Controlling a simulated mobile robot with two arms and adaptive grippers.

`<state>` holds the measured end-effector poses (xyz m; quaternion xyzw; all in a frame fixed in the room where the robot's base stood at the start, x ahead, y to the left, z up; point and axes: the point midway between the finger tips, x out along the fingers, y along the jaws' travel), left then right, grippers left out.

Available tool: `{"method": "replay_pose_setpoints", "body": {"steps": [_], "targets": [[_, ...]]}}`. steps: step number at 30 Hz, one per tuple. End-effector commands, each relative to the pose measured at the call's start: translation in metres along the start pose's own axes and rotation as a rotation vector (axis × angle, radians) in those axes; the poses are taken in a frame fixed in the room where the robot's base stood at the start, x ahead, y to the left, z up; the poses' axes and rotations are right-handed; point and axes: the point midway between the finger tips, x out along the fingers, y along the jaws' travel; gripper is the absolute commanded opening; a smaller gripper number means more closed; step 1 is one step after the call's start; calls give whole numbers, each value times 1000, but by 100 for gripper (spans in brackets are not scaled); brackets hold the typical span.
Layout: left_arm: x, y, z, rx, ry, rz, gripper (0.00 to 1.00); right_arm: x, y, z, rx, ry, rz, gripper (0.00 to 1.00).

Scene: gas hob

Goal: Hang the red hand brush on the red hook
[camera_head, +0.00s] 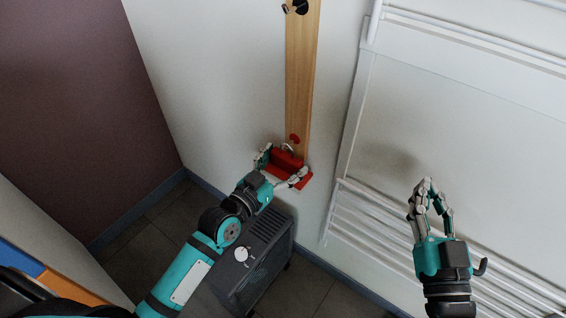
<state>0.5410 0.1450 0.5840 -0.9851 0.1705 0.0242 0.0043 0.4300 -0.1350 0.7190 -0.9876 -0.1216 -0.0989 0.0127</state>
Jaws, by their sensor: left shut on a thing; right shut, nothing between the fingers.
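The red hand brush (284,158) is at the lower end of a wooden board (302,80) on the white wall. My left gripper (283,166) is shut on the red brush, with one finger on either side of it. The red hook (295,138) is on the board just above the brush. A pale loop (288,147) shows between brush and hook; whether it is around the hook or only in front of it, I cannot tell. My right gripper (430,184) is shut and empty, in front of the white rack.
A black hook (298,7) is near the board's top. A dark heater (250,262) with a white knob stands on the floor below my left gripper. A white rack (375,225) with rails is on the wall at right. The wall left of the board is bare.

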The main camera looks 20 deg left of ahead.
Motion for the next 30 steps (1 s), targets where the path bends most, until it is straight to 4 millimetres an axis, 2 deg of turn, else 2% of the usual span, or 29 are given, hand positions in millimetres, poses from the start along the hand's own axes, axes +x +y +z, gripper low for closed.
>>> {"method": "replay_pose_setpoints", "body": {"steps": [9,10,13,23,26,30], "targets": [[0,0,3,0,-8,1,40,0,0,0,0,0,0,0],[0,0,3,0,-8,1,85,0,0,0,0,1,0,0],[0,0,3,0,-7,1,98,0,0,-1,0,2,0,0],[-3,0,3,0,-6,0,100,1,0,-2,-3,5,-2,0],[-12,0,3,0,-7,0,100,1,0,-2,-2,3,-2,0],[-39,0,4,1,-10,1,100,0,0,-1,-2,2,-1,0]]}}
